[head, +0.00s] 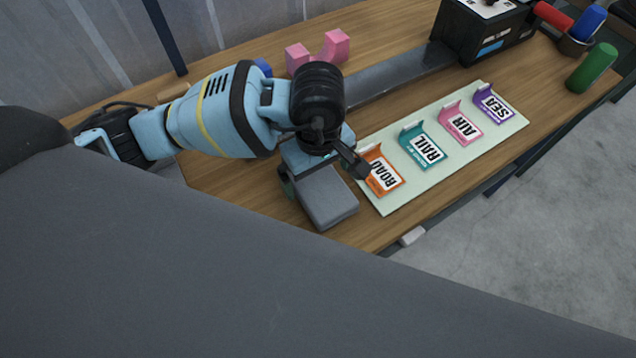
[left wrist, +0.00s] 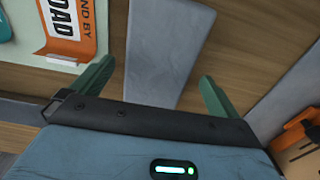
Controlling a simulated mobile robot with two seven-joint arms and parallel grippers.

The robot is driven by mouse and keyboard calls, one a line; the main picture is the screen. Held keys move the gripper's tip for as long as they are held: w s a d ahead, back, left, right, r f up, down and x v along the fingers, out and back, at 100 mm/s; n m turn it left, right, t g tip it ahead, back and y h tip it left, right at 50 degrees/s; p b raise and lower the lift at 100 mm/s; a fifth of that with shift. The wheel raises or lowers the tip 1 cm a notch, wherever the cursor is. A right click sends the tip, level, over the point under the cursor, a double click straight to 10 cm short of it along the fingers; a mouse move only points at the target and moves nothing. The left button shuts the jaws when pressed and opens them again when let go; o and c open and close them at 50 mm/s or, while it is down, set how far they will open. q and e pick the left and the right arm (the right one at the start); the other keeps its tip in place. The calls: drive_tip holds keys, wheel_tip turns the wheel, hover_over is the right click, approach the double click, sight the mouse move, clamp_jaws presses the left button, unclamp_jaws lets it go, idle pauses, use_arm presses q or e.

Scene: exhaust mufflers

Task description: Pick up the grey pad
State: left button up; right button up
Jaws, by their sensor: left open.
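The grey pad (head: 328,196) is a flat block near the table's front edge, left of the orange ROAD card. My left gripper (head: 312,170) is over its far end, and the wrist hides part of that end. In the left wrist view the pad (left wrist: 165,45) runs up between the two green fingers of my open left gripper (left wrist: 157,70). A gap with wood shows between the pad and the right finger; the left finger is closer to the pad's edge. I cannot tell the height of the fingers above the table. My right gripper is not in view.
A pale green board (head: 440,178) holds the ROAD (head: 382,174), RAIL (head: 424,147), AIR (head: 460,125) and SEA (head: 493,104) cards right of the pad. A long grey bar (head: 400,74), a pink notched block (head: 318,52) and a black box (head: 480,35) lie behind. A green cylinder (head: 592,68) is far right.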

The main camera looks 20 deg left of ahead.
sight(318, 182)
use_arm(q)
drive_tip(key=shift+f, duration=1.3)
drive_tip(key=shift+c, duration=0.4)
drive_tip(key=c, duration=0.8)
wheel_tip(318, 182, up, 10)
drive_tip(key=shift+r, duration=0.1)
